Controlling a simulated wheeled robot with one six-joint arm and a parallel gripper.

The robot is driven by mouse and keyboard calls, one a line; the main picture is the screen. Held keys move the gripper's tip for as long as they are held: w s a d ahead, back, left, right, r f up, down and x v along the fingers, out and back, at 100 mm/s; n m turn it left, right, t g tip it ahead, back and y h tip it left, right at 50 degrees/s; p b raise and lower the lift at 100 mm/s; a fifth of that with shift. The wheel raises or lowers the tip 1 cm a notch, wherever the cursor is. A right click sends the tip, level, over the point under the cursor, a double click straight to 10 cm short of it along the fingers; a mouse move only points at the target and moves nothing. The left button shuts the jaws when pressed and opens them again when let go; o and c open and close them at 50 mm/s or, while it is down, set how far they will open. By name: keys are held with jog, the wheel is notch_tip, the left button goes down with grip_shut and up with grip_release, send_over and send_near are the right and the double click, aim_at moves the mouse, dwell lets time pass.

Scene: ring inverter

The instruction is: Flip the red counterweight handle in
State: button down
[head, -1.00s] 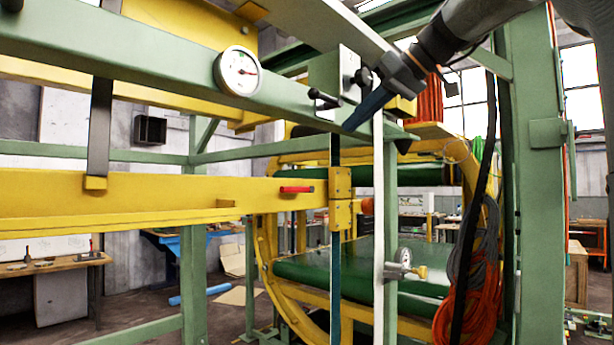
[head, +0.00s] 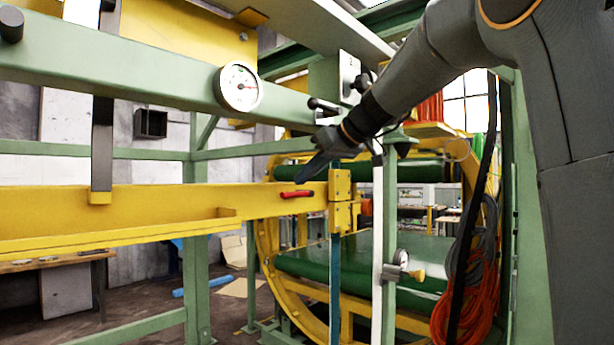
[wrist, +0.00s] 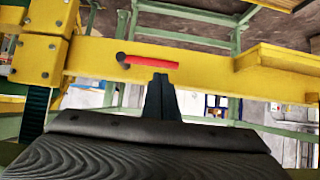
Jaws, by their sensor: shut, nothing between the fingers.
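The red counterweight handle (head: 297,193) is a short red bar lying along the yellow beam (head: 130,208), near the beam's right end. In the wrist view the handle (wrist: 150,62) has a dark pivot at its left end and lies level across the beam. My gripper (head: 301,178) reaches down from the upper right. Its fingers are shut and empty, with the tips just above the handle in the head view. In the wrist view the fingertips (wrist: 160,78) are just below the red bar; I cannot tell whether they touch it.
A green rail with a round gauge (head: 239,86) runs above the beam. A black-knobbed lever (head: 322,106) and a white upright post (head: 378,220) stand close to my arm. Green belts in a yellow ring (head: 265,265) lie behind. Open space lies below the beam.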

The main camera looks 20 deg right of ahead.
aim_at(292, 194)
jog(key=shift+p+x, duration=0.3)
jog(key=shift+x, duration=1.1)
